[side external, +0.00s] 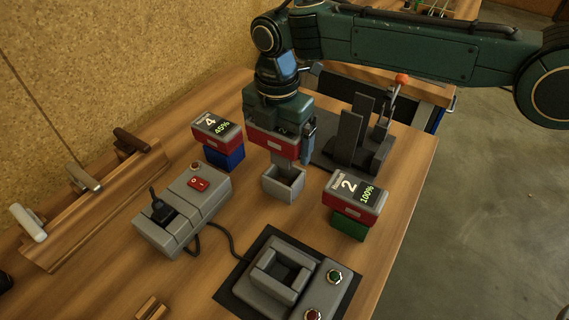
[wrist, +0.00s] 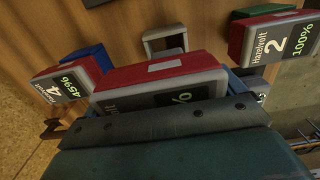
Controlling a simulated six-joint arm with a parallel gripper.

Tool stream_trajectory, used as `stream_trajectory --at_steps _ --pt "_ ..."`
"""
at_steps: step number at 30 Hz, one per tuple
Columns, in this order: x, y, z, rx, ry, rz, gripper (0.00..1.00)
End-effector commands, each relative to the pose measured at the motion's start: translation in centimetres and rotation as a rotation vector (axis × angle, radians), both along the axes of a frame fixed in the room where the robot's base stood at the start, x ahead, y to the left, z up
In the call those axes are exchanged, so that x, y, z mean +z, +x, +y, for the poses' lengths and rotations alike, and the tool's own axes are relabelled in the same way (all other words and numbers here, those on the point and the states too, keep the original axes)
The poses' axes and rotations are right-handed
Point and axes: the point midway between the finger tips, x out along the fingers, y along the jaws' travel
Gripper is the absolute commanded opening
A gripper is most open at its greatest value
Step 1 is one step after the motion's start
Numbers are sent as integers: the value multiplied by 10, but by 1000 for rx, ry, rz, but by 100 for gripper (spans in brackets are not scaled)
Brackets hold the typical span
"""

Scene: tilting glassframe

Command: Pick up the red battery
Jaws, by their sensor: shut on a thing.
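My gripper (side external: 280,112) is shut on a red-sided battery (side external: 268,142) with a grey top edge. It holds the battery above a small grey open-topped holder (side external: 284,186). A battery marked 4 and 45% (side external: 217,129) sits on a blue block to the left. A battery marked 2 and 100% (side external: 354,193) sits on a green block to the right.
A grey switch box (side external: 185,212) with a lever and red switch stands left. A grey socket unit (side external: 287,280) with buttons is in front. A dark stand (side external: 350,135) with upright plates and an orange-knobbed lever is behind right. Free wood lies at front left.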

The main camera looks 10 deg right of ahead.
Motion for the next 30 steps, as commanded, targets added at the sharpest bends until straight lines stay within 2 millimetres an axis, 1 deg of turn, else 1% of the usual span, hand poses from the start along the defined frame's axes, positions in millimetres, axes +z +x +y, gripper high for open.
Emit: stream_trajectory --at_steps 1,6,9,14,22,30 --pt "15 1 1 0 4 -6 67" --pt "54 1 1 0 4 -6 67" --pt "73 1 1 0 4 -4 67" --pt "97 0 0 -1 3 -4 67" --pt "115 1 0 0 1 -3 67" --pt "122 0 0 0 1 -1 67"
